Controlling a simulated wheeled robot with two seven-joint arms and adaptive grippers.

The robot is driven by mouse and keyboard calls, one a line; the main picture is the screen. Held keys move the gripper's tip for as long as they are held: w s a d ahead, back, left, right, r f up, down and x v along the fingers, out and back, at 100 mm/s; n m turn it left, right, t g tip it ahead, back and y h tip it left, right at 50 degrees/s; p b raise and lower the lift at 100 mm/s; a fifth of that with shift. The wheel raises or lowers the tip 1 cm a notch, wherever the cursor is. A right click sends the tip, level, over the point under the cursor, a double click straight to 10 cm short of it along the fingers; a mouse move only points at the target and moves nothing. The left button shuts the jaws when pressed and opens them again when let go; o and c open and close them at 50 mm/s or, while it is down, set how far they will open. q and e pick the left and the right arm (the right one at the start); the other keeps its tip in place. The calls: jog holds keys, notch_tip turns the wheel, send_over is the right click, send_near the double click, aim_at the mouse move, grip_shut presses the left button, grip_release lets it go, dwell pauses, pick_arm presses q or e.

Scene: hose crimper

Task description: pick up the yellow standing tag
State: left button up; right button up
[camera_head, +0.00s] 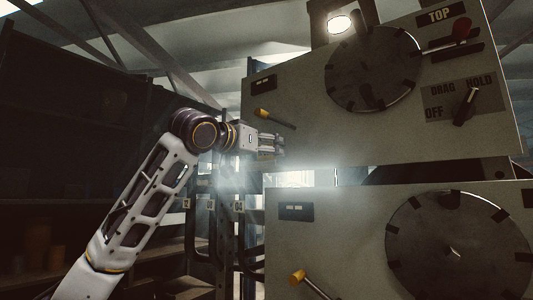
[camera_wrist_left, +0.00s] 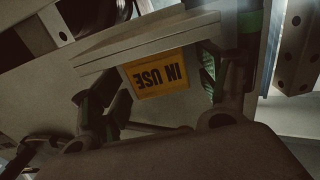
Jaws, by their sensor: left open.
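The yellow tag (camera_wrist_left: 158,75) shows in the left wrist view, with "IN USE" reading upside down. It sits just under the edge of a pale shelf-like plate (camera_wrist_left: 150,42). My left gripper (camera_wrist_left: 157,92) is open, with one finger on each side of the tag; I cannot tell whether either finger touches it. The tag cannot be made out there. My right gripper is out of view.
The upper panel (camera_head: 300,105) carries a round disc (camera_head: 373,68), a yellow-tipped lever (camera_head: 273,118) and a red-knobbed lever (camera_head: 461,29). The lower panel (camera_head: 340,235) has another disc (camera_head: 459,246) and yellow-tipped lever (camera_head: 298,276). Dark shelving (camera_head: 75,150) stands at left.

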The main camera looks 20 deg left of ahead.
pick_arm(q)
jog(key=shift+w+d, duration=0.15)
jog(key=shift+w, duration=0.25)
jog(key=c, duration=1)
